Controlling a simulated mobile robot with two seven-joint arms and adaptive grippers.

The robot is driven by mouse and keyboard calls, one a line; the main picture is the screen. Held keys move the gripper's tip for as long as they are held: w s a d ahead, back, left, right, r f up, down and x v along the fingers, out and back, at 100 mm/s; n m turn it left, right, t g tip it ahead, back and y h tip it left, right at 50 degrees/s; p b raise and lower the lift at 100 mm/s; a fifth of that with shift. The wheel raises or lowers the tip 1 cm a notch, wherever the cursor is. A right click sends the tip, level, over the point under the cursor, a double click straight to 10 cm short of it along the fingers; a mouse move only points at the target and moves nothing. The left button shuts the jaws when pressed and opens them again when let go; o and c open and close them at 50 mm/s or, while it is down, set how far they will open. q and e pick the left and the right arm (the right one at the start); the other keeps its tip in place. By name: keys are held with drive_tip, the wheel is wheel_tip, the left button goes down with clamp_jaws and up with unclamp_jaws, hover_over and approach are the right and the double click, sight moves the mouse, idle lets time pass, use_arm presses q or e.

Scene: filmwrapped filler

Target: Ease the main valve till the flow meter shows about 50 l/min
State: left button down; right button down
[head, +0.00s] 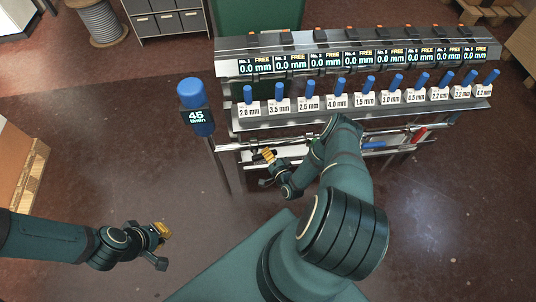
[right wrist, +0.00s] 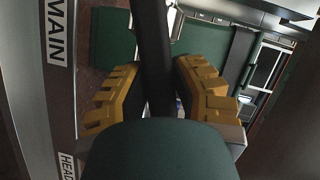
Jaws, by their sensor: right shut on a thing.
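The flow meter (head: 196,117) stands on a post left of the rack, has a blue top and reads 45 l/min. In the right wrist view a dark lever (right wrist: 152,40), beside a plate marked MAIN (right wrist: 55,35), runs between the yellow fingers of my right gripper (right wrist: 157,85). That gripper is shut on this lever. In the head view my right gripper (head: 269,158) is at the left end of the pipes below the rack, and the lever is hard to make out there. My left gripper (head: 158,240) hangs over the floor at lower left, holding nothing that I can see.
The rack (head: 360,112) holds several blue-topped pieces with mm labels, under a row of displays (head: 350,60) reading 0.0 mm and FREE. Pipes (head: 330,137) run below it. A cable spool (head: 98,22) and shelf stand behind.

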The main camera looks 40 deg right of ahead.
drive_tip(key=c, duration=0.7)
unclamp_jaws()
drive_tip(key=shift+w+a, duration=0.1)
drive_tip(key=shift+w, duration=0.1)
drive_tip(key=shift+c, duration=0.2)
drive_tip(key=shift+s, duration=0.1)
drive_tip(key=shift+s, duration=0.5)
drive_tip(key=v, duration=1.1)
drive_tip(key=shift+w+a+r, duration=0.1)
